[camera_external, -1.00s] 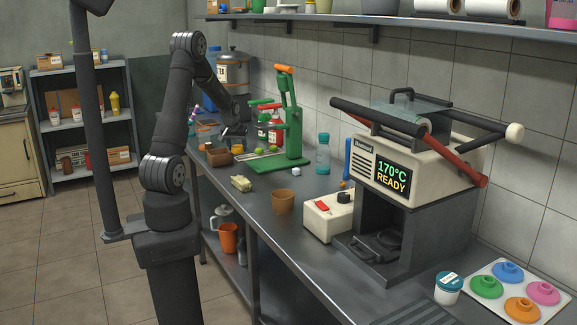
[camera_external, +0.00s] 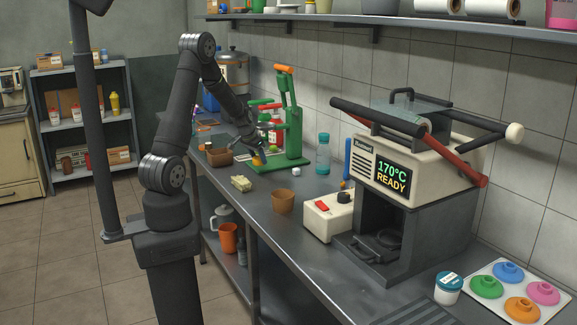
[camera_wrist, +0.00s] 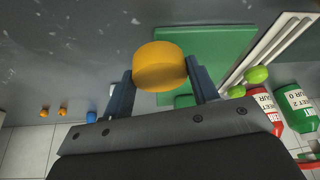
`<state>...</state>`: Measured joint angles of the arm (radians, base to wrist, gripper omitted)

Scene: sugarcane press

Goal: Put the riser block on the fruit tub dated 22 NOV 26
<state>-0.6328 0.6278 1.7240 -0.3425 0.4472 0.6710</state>
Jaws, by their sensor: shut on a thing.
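My gripper (camera_wrist: 160,72) is shut on a short orange-yellow cylinder (camera_wrist: 160,65), which looks like the riser block. In the external view my gripper (camera_external: 256,152) holds the orange block (camera_external: 257,160) low beside the base of the green press, above the counter. I cannot tell whether the block touches anything below it. A white tub with a teal lid (camera_external: 449,288) stands at the front right of the counter. Its label is too small to read, and no date is legible on any container.
A green press (camera_external: 292,130) stands just right of my gripper, with green fruits near it. A brown box (camera_external: 219,157), a yellowish block (camera_external: 241,183) and a brown cup (camera_external: 283,202) stand nearby. A large heated machine (camera_external: 405,200) blocks the right side. The counter's front strip is clear.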

